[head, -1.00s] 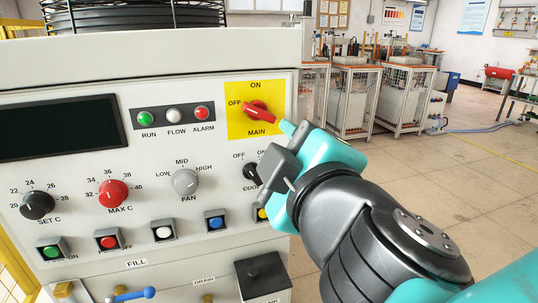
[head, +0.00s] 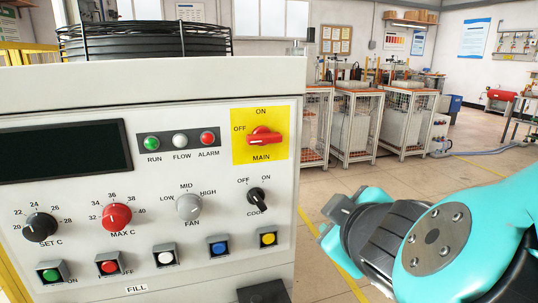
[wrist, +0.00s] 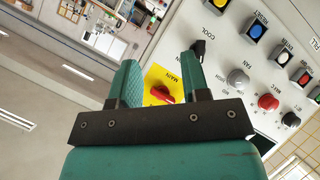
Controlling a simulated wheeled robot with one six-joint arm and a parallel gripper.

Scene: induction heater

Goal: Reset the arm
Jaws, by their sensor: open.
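My gripper (wrist: 160,82) is open in the wrist view, with two teal fingers apart and nothing held between them. Beyond the fingers, the panel's red MAIN knob (wrist: 166,95) on its yellow plate shows. In the head view my gripper (head: 335,215) is to the right of the control panel (head: 100,195), clear of it, and its fingertips are partly hidden. The red MAIN knob (head: 265,137) lies roughly level. The black COOL knob (head: 257,199) sits below it.
The panel also bears a grey FAN knob (head: 188,207), a red MAX C knob (head: 116,217), a black SET C knob (head: 40,227) and several push buttons. Caged benches (head: 356,125) stand behind at right. Floor between them and the panel is open.

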